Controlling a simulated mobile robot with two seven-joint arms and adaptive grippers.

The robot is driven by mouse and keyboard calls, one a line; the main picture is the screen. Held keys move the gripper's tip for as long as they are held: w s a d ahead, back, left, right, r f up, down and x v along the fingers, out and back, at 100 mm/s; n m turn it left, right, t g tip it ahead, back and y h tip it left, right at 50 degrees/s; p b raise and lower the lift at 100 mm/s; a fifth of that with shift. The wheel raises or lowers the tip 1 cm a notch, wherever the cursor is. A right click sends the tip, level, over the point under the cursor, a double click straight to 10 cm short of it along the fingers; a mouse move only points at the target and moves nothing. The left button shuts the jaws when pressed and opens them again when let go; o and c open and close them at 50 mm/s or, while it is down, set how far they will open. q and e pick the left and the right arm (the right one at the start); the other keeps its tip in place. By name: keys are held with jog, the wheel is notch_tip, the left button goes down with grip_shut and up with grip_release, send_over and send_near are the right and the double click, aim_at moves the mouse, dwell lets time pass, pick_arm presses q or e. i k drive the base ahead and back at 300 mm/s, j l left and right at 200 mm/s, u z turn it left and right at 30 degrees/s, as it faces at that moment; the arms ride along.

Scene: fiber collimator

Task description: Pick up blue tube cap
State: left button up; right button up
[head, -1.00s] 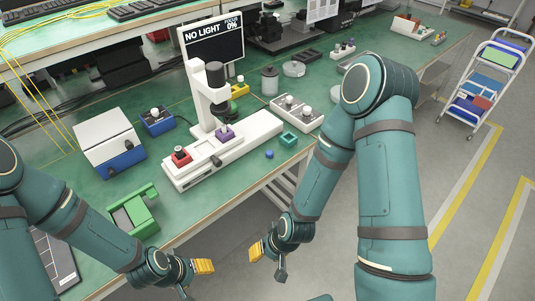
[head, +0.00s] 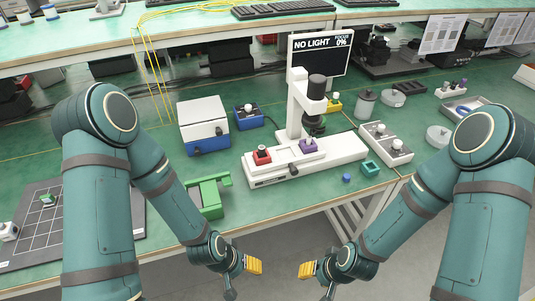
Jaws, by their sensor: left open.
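A small blue cap (head: 347,177) lies on the green bench top near its front edge, just left of a teal open square holder (head: 371,168). My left gripper (head: 254,265) has yellow fingers and is open, in front of the bench edge and to the lower left of the cap. My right gripper (head: 306,270), also with yellow fingers, is in front of the bench edge below the cap. Its fingers are seen side-on, so its opening is unclear. Both grippers are well apart from the cap.
A white instrument base (head: 335,153) with red and purple blocks stands left of the cap. A monitor (head: 321,56) reads "NO LIGHT". A green fixture (head: 208,196), a white and blue box (head: 203,125) and a gridded mat (head: 75,230) lie leftward.

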aim_at(346, 178)
jog(key=l+u, duration=0.15)
jog(key=u, duration=1)
jog(key=l+u, duration=0.45)
jog(key=k+l+u, duration=0.1)
jog(key=l+u, duration=0.35)
jog(key=k+l+u, duration=0.2)
jog(key=l, duration=0.2)
jog(key=k+l+u, duration=0.15)
jog(key=l, duration=0.25)
